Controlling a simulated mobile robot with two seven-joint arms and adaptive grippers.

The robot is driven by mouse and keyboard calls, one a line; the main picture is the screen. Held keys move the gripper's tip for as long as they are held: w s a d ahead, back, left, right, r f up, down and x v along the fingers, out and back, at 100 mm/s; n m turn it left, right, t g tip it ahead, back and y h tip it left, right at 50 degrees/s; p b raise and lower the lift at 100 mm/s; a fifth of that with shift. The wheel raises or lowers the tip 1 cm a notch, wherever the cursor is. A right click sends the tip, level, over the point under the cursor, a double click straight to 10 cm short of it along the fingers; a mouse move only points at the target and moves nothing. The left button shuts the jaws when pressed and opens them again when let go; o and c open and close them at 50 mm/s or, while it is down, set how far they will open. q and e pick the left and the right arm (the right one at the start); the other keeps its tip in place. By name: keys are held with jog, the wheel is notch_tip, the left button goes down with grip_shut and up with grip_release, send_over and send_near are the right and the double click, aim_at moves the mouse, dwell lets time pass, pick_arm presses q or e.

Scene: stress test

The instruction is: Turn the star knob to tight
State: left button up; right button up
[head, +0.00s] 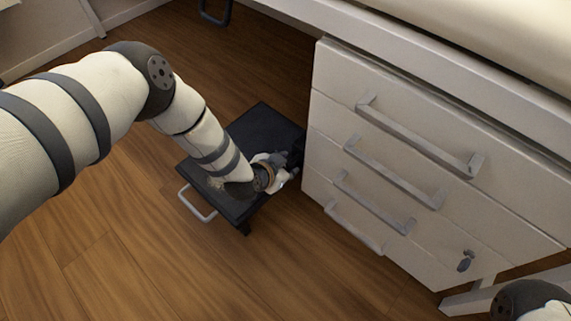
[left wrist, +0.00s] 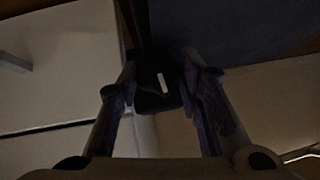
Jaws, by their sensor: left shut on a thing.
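The star knob (left wrist: 154,98) shows in the left wrist view as a dark, shadowed block with a short white mark on its face. My left gripper (left wrist: 158,78) has one finger on each side of it and is shut on it. In the head view my left gripper (head: 290,163) is low down, beside the drawer cabinet and over the far right part of a black platform. There the knob cannot be made out behind the gripper and in shadow. My right gripper is not in view; only part of my right arm shows at the lower right corner.
The black platform (head: 262,125) with a light metal handle (head: 197,204) stands low on the wooden floor. A white drawer cabinet (head: 335,125) with several bar handles stands close on the right, under a desk or bench. A key sits in its lock (head: 465,261). The floor at front left is clear.

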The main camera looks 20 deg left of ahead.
pick_arm(q)
jog(key=shift+d+r+p, duration=0.15)
jog(key=shift+p, duration=0.15)
jog(key=shift+m+t+y, duration=0.3)
jog(key=shift+y, duration=0.2)
jog(key=o, duration=1.2)
jog(key=shift+c, duration=0.2)
jog(key=v, duration=1.2)
